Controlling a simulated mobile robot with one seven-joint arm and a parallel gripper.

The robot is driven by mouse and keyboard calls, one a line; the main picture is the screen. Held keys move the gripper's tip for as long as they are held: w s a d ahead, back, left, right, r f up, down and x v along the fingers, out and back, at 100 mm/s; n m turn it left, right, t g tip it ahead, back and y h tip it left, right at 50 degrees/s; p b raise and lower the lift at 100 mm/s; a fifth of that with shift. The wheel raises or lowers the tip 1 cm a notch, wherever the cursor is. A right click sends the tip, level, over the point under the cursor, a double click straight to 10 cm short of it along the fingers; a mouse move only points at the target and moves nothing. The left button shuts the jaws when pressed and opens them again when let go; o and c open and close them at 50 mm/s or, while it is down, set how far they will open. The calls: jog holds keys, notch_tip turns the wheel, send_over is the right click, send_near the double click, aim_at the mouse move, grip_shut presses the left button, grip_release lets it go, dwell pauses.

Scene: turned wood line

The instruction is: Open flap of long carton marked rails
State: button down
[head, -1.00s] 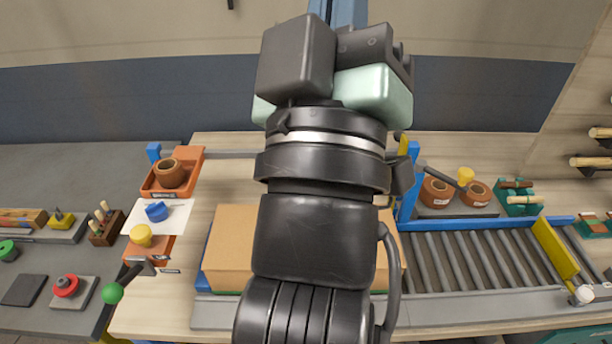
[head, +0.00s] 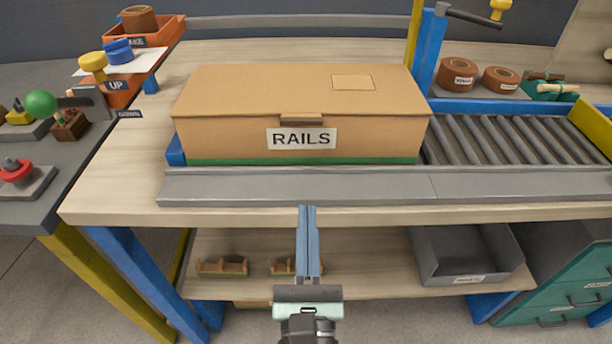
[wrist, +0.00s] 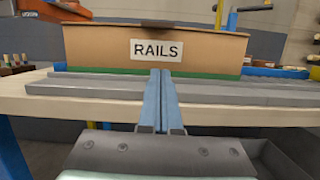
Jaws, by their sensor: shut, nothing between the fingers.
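The long carton (head: 225,137) marked RAILS lies on the bench with its label facing me. Its lid is closed, and a dark tab (head: 301,121) shows at the middle of the lid's front edge, above the label. The carton also shows in the wrist view (wrist: 100,48), with the tab at its top edge. My gripper (head: 307,208) is shut and empty, its blue fingers together. It is in front of the bench edge, below and apart from the carton, pointing toward it.
A grey rail (head: 240,186) runs along the bench front before the carton. A roller conveyor (head: 510,137) lies to the right beside a blue post (head: 428,50). A lever with a green knob (head: 41,103) stands at left. A grey bin (head: 440,266) sits on the lower shelf.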

jog(key=p+x, duration=0.3)
jog(key=x, duration=0.6)
jog(key=shift+w+f+p, duration=0.1)
jog(key=shift+w+p, duration=0.05)
jog(key=shift+p, duration=0.25)
jog(key=shift+w+a+r+p, duration=0.1)
jog(key=shift+w+r+p, duration=0.05)
jog(key=shift+r+p, duration=0.4)
jog(key=shift+w+r+p, duration=0.2)
jog(key=shift+r+p, duration=0.25)
jog(key=shift+p, duration=0.05)
jog(key=shift+r+p, duration=0.9)
jog(key=shift+r, duration=0.05)
